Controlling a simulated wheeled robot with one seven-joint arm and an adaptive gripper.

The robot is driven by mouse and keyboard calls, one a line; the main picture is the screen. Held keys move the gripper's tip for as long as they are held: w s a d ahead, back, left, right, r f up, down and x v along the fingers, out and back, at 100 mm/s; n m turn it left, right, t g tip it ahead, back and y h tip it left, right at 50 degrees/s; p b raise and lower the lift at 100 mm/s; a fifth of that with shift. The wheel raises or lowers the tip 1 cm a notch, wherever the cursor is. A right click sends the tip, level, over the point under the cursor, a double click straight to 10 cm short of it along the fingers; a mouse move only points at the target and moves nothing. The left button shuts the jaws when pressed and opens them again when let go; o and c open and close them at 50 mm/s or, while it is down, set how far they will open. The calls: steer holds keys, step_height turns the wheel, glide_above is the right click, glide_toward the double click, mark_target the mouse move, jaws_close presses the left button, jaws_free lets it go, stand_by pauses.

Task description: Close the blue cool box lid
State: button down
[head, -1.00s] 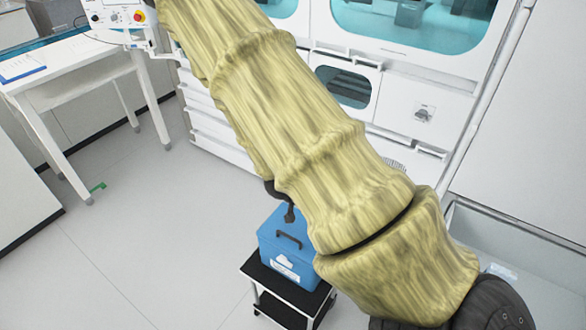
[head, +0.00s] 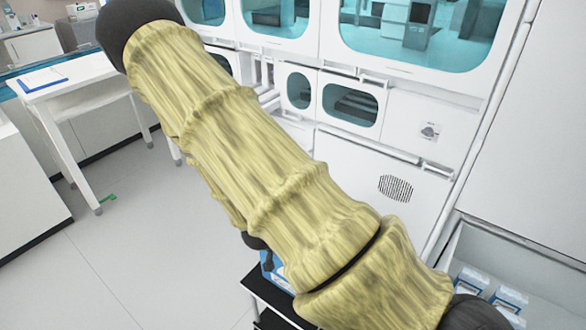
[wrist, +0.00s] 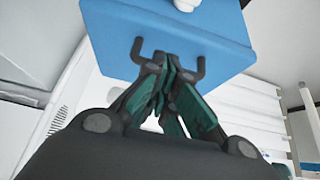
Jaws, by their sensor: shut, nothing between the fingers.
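The blue cool box (head: 268,262) is almost wholly hidden behind my arm in the head view; only a sliver of its blue side shows. In the wrist view a blue panel of the box (wrist: 215,30) fills the upper middle, with a dark handle (wrist: 201,70) whose two ends show either side of my fingers. My gripper (wrist: 172,62) is shut and empty, its tips overlapping the panel near the handle. I cannot tell whether they touch. In the head view a dark part of my gripper (head: 262,256) shows below my arm. How far the lid is open is hidden.
The box stands on a small black-topped stand (head: 285,296). A white table with a clipboard (head: 42,80) is at left. White cabinets with teal windows (head: 350,105) line the back. A bin with white-and-blue cartons (head: 490,285) is at lower right.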

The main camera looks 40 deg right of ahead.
steer(key=shift+a+f, duration=0.15)
steer(key=shift+f, duration=0.25)
steer(key=shift+r, duration=0.1)
step_height(320, 180, up, 4)
steer(key=p, duration=0.3)
steer(key=s+a+f+b, duration=0.1)
steer(key=a+b, duration=0.2)
steer(key=a, duration=0.6)
steer(key=shift+s+f, duration=0.3)
steer(key=shift+f, duration=0.05)
steer(key=s+a+f+n+y, duration=0.3)
steer(key=s+a+f+n, duration=0.2)
steer(key=s+f+n, duration=0.2)
steer(key=s+a+f+n+g+y, duration=0.1)
steer(key=s+a+f+n+y, duration=0.2)
steer(key=s+a+f+n, duration=0.3)
steer(key=s+f+n, duration=0.2)
steer(key=s, duration=0.3)
steer(key=shift+s+a+n+y, duration=0.2)
steer(key=shift+n+y, duration=0.1)
